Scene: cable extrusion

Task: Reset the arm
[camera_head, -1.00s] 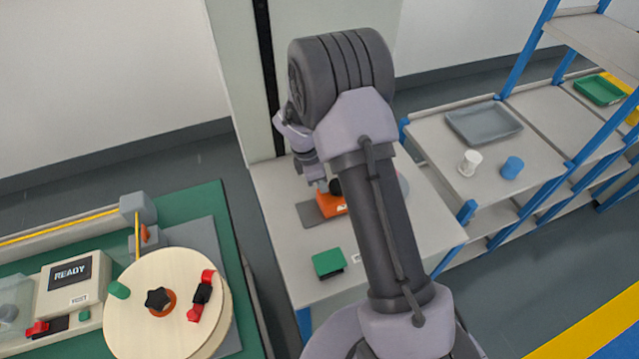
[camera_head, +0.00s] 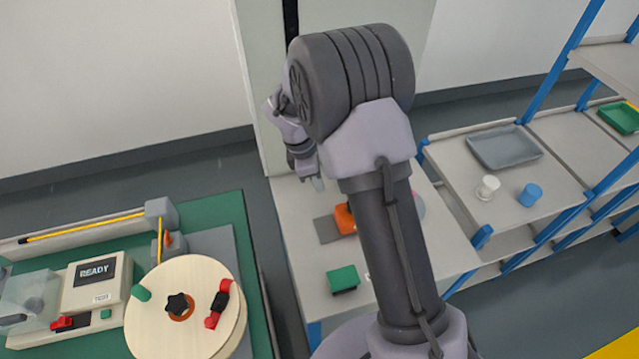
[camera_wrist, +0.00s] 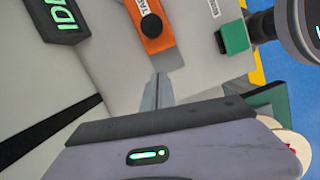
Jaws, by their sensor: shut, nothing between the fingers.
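My arm fills the middle of the head view, its bulky elbow hiding part of the small table behind. My gripper (camera_head: 318,185) hangs over the back of the small white table (camera_head: 313,295). In the wrist view my gripper (camera_wrist: 158,90) shows its narrow fingers together with nothing between them. They point towards an orange device (camera_wrist: 148,28) with a dark knob, apart from it. In the head view the orange device (camera_head: 344,219) sits at a grey pad (camera_head: 327,230), partly hidden by my arm.
A green block (camera_head: 343,279) lies on the small table. At left, a green-topped bench carries a READY unit (camera_head: 97,270) and a wooden reel (camera_head: 150,310). At right, a shelf holds a grey tray (camera_head: 505,147), a white spool (camera_head: 488,187) and a blue spool (camera_head: 531,195).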

